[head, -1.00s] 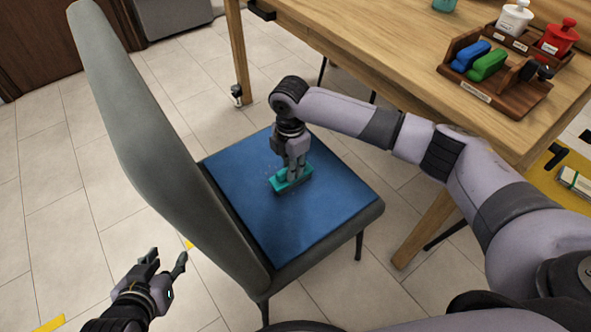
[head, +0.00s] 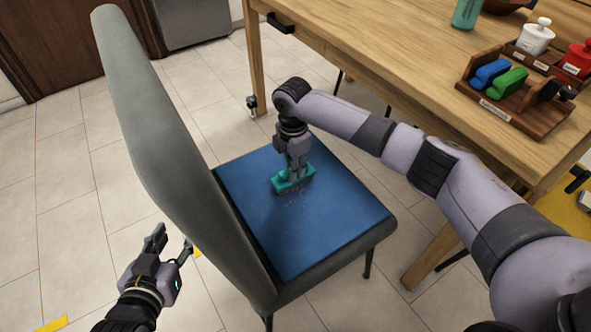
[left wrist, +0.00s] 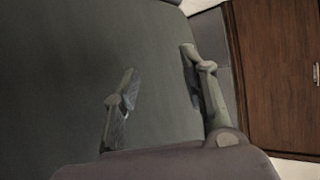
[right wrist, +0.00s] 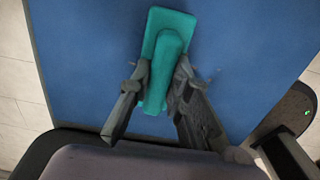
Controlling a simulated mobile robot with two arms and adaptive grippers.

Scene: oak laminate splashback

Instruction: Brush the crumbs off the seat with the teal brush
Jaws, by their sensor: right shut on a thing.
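The teal brush (head: 290,181) rests on the blue seat (head: 330,225) of the chair, near the middle towards its back edge. My right gripper (head: 297,172) points down and is shut on the brush's handle. In the right wrist view the brush (right wrist: 167,60) lies between the fingers (right wrist: 158,85) against the blue seat. Small crumbs (head: 292,198) show faintly on the seat just in front of the brush. My left gripper (head: 172,245) is open and empty, left of the chair's backrest. The left wrist view shows its spread fingers (left wrist: 165,85) before grey upholstery.
The tall grey backrest (head: 165,140) stands between my left gripper and the seat.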

